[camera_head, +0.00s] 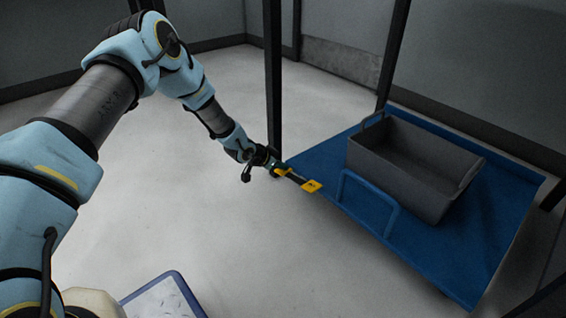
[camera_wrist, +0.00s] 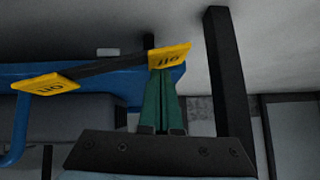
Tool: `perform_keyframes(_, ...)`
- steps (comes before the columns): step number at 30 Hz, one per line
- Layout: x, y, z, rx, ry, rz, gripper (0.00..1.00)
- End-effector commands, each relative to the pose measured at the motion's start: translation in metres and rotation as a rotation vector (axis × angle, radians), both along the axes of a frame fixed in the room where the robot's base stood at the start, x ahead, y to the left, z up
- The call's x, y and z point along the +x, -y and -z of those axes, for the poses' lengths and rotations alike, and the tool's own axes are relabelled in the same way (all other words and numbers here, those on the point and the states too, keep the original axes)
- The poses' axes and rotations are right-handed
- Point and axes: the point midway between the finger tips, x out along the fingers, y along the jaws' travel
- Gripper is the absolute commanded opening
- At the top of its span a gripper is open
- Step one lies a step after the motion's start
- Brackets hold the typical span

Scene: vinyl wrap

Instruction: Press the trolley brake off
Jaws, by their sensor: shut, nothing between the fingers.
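The blue trolley (camera_head: 440,255) stands at the right, with a dark brake bar (camera_head: 297,179) at its left edge. The bar has a yellow plate at each end. One plate (camera_head: 312,186) is nearer the trolley's blue handle; the other (camera_head: 282,171) is beside my gripper (camera_head: 274,165). In the wrist view the green fingers (camera_wrist: 163,75) are together and empty, their tips at the right yellow plate (camera_wrist: 170,55). Contact cannot be told for certain. The left yellow plate (camera_wrist: 45,85) is clear of the fingers. The lettering appears upside down and is hard to read.
A grey bin (camera_head: 405,165) sits on the trolley. The blue handle loop (camera_head: 368,200) rises at the trolley's near left side. A dark upright post (camera_head: 273,75) stands close behind my gripper. Open pale floor (camera_head: 230,235) lies left of the trolley. A blue-edged item (camera_head: 165,295) is at the bottom.

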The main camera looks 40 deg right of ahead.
Motion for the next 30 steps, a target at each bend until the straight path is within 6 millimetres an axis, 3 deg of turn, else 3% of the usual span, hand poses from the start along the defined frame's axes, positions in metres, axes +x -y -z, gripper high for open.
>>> perform_keyframes(23, 0.002, 0.000, 0.007, 0.001, 0.000, 0.001, 0.00)
perform_keyframes(30, 0.000, 0.004, -0.017, -0.001, 0.001, 0.001, 0.00)
